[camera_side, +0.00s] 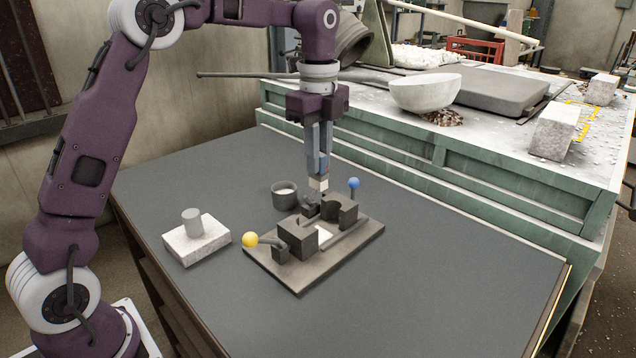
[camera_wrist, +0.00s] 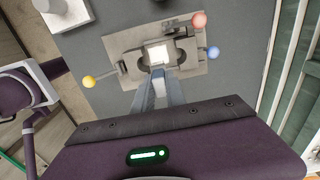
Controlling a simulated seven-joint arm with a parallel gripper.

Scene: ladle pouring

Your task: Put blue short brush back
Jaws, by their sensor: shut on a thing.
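My gripper (camera_side: 319,178) points straight down above the dark metal fixture (camera_side: 292,280), its two blue-grey fingers close together. It is shut on a small pale block-like thing (camera_side: 319,184) at the fingertips. In the wrist view the fingers (camera_wrist: 159,76) reach toward a bright white square (camera_wrist: 158,54) over the middle of the fixture; I cannot tell whether this is the held thing or part of the fixture. No blue brush can be made out. A blue ball knob (camera_side: 354,183) stands at the fixture's far side and also shows in the wrist view (camera_wrist: 213,52).
A yellow knob (camera_side: 250,240) sticks out at the fixture's left. A red knob (camera_wrist: 199,20) shows only in the wrist view. A small dark cup (camera_side: 284,198) and a pale block with a grey cylinder (camera_side: 197,243) stand nearby. The grey table's front right is clear.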

